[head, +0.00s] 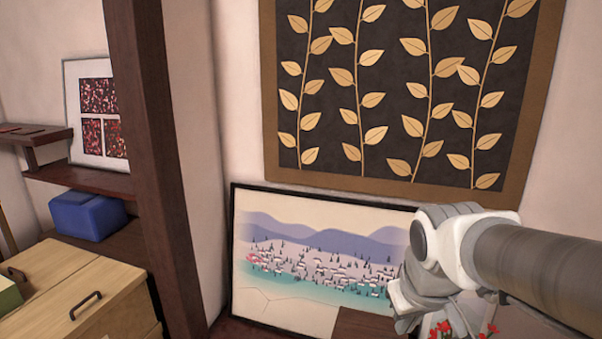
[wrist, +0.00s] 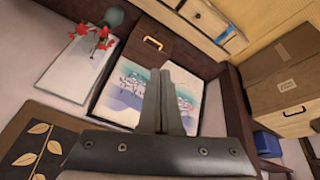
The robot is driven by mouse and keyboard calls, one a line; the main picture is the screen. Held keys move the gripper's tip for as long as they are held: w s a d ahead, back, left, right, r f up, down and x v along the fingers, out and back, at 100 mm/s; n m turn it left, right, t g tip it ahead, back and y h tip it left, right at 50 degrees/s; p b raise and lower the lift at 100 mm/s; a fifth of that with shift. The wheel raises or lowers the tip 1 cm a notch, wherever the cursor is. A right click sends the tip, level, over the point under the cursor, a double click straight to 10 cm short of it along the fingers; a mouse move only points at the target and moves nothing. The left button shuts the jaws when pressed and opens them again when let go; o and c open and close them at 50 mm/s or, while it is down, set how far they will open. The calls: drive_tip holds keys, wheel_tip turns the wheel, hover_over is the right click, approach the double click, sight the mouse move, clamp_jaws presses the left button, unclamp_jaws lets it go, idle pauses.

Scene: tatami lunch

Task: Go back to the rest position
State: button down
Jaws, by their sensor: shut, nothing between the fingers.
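My gripper (wrist: 160,85) is in the wrist view, its two fingers together and empty. Behind the fingers in that view is the framed landscape picture (wrist: 125,88). In the head view my white and grey arm comes in from the right, in front of the right part of the landscape picture (head: 300,270). The fingers cannot be made out in the head view.
A dark wall hanging with gold leaves (head: 400,90) is above the picture. A dark wooden post (head: 155,150), a blue box (head: 88,215) and a light wooden drawer chest (head: 105,300) are at left. In the wrist view, a cardboard box (wrist: 285,75) is at right and red flowers (wrist: 98,38) are at upper left.

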drive_tip(key=s+a+r+m+t, duration=0.1)
drive_tip(key=s+a+r+m, duration=0.1)
drive_tip(key=s, duration=0.7)
wheel_tip(320, 180, up, 24)
drive_tip(key=p, duration=2.3)
drive_tip(key=shift+f+y, duration=0.25)
drive_tip(key=shift+y, duration=0.15)
drive_tip(key=shift+w+d, duration=0.1)
drive_tip(key=shift+d, duration=0.15)
